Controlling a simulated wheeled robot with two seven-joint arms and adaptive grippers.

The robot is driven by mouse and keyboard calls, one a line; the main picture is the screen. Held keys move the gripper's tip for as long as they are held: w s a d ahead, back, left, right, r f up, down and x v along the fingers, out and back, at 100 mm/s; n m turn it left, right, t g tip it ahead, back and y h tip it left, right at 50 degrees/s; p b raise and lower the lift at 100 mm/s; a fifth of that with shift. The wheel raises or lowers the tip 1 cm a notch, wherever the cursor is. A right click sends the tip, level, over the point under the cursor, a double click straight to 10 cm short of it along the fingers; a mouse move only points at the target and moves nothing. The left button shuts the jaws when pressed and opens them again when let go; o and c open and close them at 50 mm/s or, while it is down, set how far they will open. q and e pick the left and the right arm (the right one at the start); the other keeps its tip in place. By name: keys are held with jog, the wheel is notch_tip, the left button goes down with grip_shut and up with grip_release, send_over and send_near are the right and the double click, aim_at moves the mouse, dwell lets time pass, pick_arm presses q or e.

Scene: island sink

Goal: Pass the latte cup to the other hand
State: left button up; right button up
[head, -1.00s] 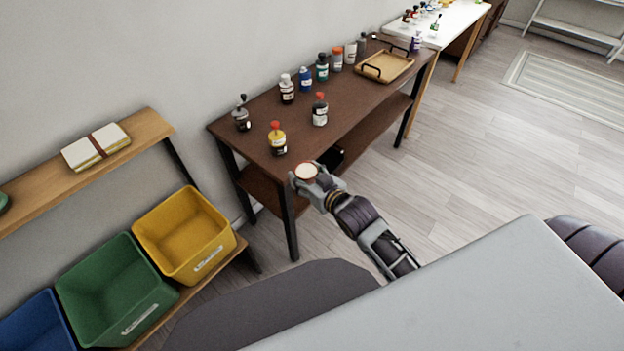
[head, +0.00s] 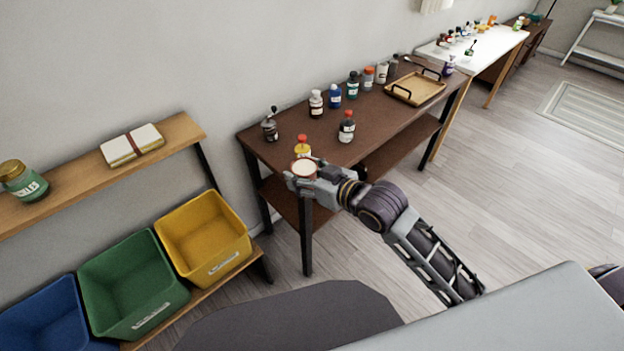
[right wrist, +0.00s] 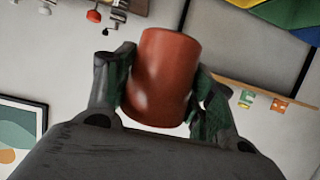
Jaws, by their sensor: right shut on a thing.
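The latte cup (head: 304,168) shows in the head view as a pale, creamy round top with a reddish rim. In the right wrist view it is a red-brown cylinder (right wrist: 165,78) between two dark finger pads. My right gripper (head: 301,178) is shut on the cup and holds it up in the air, in front of the brown table's near left corner in the picture. The right wrist view shows the gripper (right wrist: 163,90) with one finger on each side of the cup. My left gripper is not in view.
A brown table (head: 345,160) bears several bottles and a wooden tray (head: 416,90). At left, a shelf (head: 75,178) holds a jar (head: 24,182) and a book (head: 131,145). Yellow (head: 203,238), green (head: 133,284) and blue (head: 43,318) bins stand below.

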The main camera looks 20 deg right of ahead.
jog(key=a+r+n+g+y, duration=0.1)
jog(key=a+r+n+y, duration=0.1)
jog(key=a+r, duration=0.2)
jog(key=shift+s+r, duration=0.15)
jog(key=shift+r, duration=0.9)
jog(key=shift+a, duration=0.1)
